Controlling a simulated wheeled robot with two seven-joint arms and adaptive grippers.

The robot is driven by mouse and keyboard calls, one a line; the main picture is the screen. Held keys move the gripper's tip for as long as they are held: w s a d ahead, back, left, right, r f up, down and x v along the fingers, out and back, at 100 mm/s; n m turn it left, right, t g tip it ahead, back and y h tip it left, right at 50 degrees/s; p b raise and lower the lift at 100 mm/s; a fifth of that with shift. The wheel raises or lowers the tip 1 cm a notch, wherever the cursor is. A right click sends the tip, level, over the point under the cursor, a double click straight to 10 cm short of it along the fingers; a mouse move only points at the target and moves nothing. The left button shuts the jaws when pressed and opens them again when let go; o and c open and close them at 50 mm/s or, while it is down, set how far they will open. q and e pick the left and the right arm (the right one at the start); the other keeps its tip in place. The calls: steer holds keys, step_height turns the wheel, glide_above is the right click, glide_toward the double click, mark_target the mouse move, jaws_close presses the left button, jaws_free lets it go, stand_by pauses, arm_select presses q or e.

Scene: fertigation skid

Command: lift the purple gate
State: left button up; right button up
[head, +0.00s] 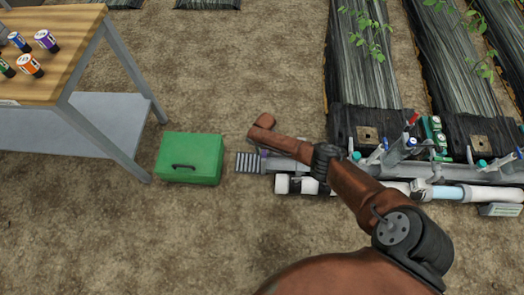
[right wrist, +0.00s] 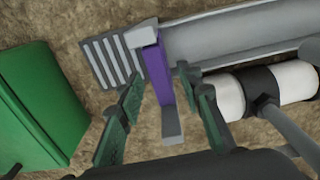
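The purple gate (right wrist: 156,75) is a narrow upright plate at the end of a grey channel (right wrist: 235,40), with a grey tab (right wrist: 172,128) on its near end. In the head view only a sliver of purple (head: 264,153) shows beneath my right arm. In the right wrist view my right gripper (right wrist: 160,76) is open, with one dark green finger on each side of the gate. Gaps show between the fingers and the gate, so I see no grip on it. In the head view my arm hides the fingers. My left gripper is not in view.
A green box (head: 190,158) stands left of a slatted grate (head: 248,163) at the channel's end. White pipe (head: 300,186) with dark fittings runs along the channel. A wooden table (head: 60,70) with small bottles stands upper left. Planted beds (head: 365,60) lie behind. Foreground soil is clear.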

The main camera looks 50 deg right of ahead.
steer(key=shift+f, duration=0.15)
steer(key=shift+c, duration=0.3)
jaws_close()
stand_by(0.5)
